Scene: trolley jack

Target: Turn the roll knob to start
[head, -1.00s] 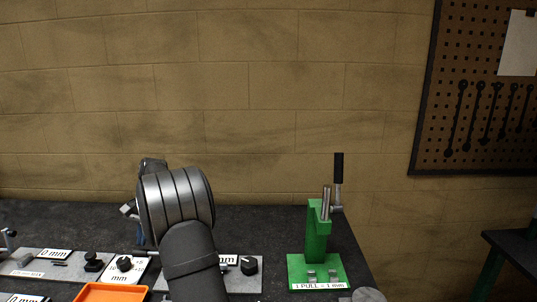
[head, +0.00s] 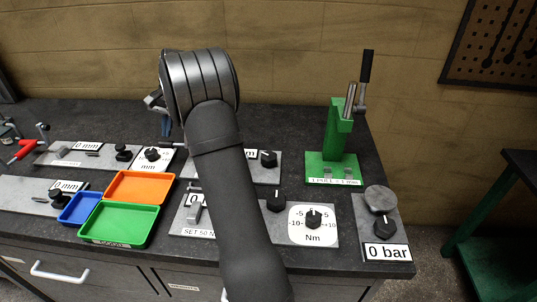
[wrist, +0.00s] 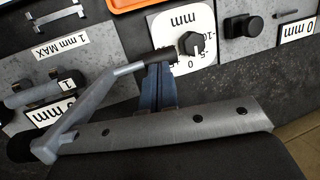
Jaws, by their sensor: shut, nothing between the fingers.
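No label reading "roll" is legible, so I cannot tell which knob is the roll knob. A black pointer knob (head: 152,154) stands on a white dial marked mm in the head view. This mm knob also shows in the wrist view (wrist: 191,43), upside down. My gripper (wrist: 160,57) is shut and empty; its dark tips appear just beside that knob, and I cannot tell whether they touch it. In the head view my gripper (head: 165,124) is partly hidden by my wrist. Another pointer knob (head: 313,217) sits on a white Nm dial at the front right.
Orange (head: 140,173), green (head: 122,236) and blue (head: 80,208) trays lie at the front left. A green lever press (head: 338,140) stands at the back right. A knob by a "0 bar" label (head: 387,253) is near the right edge.

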